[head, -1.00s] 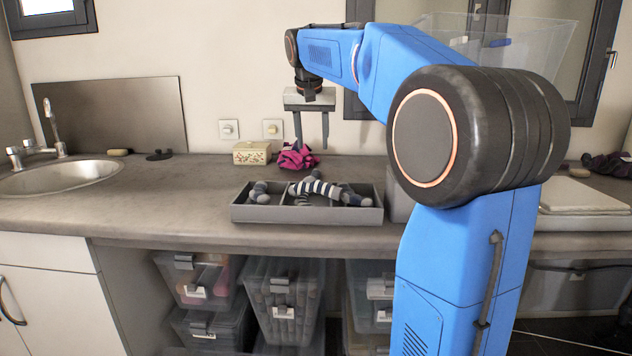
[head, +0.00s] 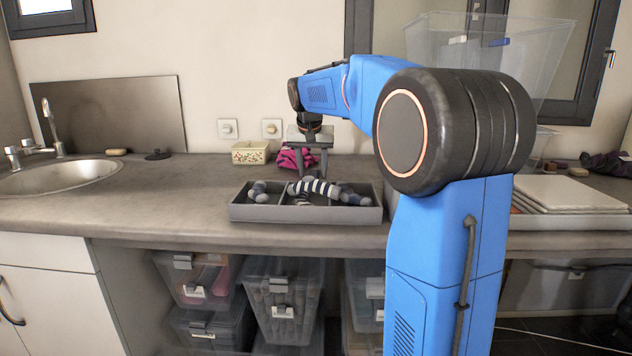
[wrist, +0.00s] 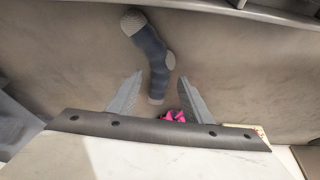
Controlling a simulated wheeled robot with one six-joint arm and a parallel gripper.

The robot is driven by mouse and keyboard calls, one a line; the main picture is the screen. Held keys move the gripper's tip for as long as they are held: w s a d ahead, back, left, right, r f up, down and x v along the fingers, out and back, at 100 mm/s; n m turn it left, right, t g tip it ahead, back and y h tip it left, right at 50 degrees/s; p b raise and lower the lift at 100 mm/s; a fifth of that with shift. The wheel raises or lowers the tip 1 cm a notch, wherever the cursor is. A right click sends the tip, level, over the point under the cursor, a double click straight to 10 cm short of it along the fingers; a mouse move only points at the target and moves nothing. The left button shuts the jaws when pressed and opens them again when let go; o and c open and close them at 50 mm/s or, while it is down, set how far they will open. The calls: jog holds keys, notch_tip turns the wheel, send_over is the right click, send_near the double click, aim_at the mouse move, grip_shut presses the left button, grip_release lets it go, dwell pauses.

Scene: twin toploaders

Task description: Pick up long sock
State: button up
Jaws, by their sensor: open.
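A long grey-blue sock (wrist: 152,55) with a pale grey heel and end lies on the counter in the wrist view. Its narrow end reaches between the fingers of my gripper (wrist: 160,77), which are apart and do not visibly touch it. In the head view my gripper (head: 312,173) points down behind the tray, in front of the magenta cloth (head: 291,158). The cloth also shows beyond the sock in the wrist view (wrist: 173,116). I cannot clearly pick out this sock in the head view. A striped sock (head: 313,186) shows at the tray.
The grey divided tray (head: 262,213) holds several sock items at the counter's front; its edge shows in the wrist view (wrist: 262,14). A patterned box (head: 250,153) stands by the wall. White folded towels (head: 570,193) lie at right.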

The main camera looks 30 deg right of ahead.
jog(key=shift+w+f, duration=0.1)
jog(key=shift+f, duration=0.2)
jog(key=c, duration=1.1)
jog(key=shift+c, duration=0.2)
notch_tip(320, 180, up, 10)
